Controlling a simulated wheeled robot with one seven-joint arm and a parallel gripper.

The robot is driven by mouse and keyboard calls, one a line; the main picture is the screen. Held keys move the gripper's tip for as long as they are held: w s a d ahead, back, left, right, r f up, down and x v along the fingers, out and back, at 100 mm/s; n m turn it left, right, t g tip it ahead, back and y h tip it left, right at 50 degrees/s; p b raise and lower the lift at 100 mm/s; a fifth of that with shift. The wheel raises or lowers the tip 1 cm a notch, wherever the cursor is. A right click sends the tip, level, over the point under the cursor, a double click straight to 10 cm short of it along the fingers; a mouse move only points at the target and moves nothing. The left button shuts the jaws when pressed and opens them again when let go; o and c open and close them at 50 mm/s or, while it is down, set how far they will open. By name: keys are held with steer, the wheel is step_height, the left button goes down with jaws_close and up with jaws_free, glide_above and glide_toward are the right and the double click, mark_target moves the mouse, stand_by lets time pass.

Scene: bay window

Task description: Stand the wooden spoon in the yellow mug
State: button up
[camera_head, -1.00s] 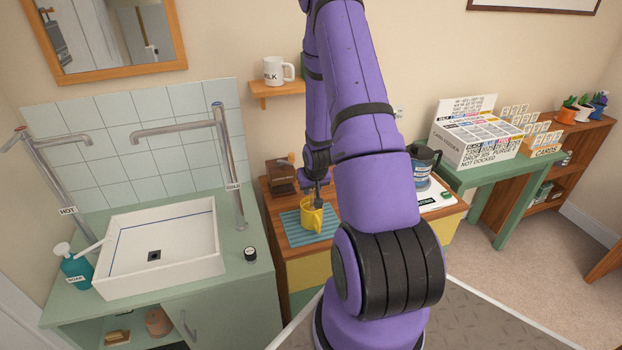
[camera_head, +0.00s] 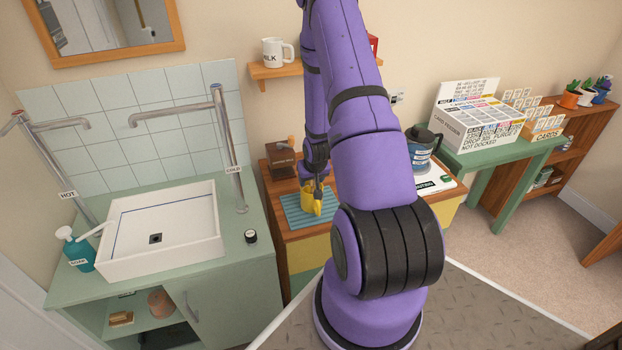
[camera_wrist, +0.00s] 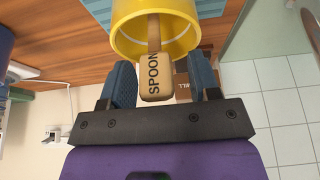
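The yellow mug (camera_head: 308,199) stands on a blue-green striped mat (camera_head: 295,215) on the wooden counter. It fills the top of the wrist view (camera_wrist: 193,28), seen into its opening. The wooden spoon (camera_wrist: 154,72), labelled SPOON, has its lower part in the mug and its handle sticking out over the rim toward my wrist. My gripper (camera_wrist: 162,82) is at the mug, its two blue fingers on either side of the handle. A gap shows between handle and right finger; the left finger looks close to the handle. The spoon's lower end is hidden inside the mug.
A brown mill (camera_head: 280,162) stands just behind the mat. A dark carafe (camera_head: 422,147) stands to the right, past my arm. The white sink (camera_head: 160,235) and taps are left. A wall shelf (camera_head: 272,70) with a white MILK mug (camera_head: 277,51) is above.

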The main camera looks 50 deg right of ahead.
steer(key=v, duration=1)
steer(key=shift+r, duration=0.4)
steer(key=shift+a, duration=0.1)
steer(key=a+r+n, duration=0.2)
steer(key=a+r, duration=0.5)
steer(key=r, duration=0.4)
steer(key=a+r+n, duration=0.1)
steer(key=a+r, duration=0.6)
steer(key=r, duration=0.5)
steer(key=s+a+r+n+t+y, duration=0.1)
steer(key=s+a+r+n+y, duration=0.1)
steer(key=s+a+r, duration=1.1)
steer(key=s+a+n, duration=0.1)
steer(key=s+a, duration=0.1)
steer(key=s, duration=0.1)
steer(key=shift+r, duration=0.3)
steer(key=shift+w, duration=0.1)
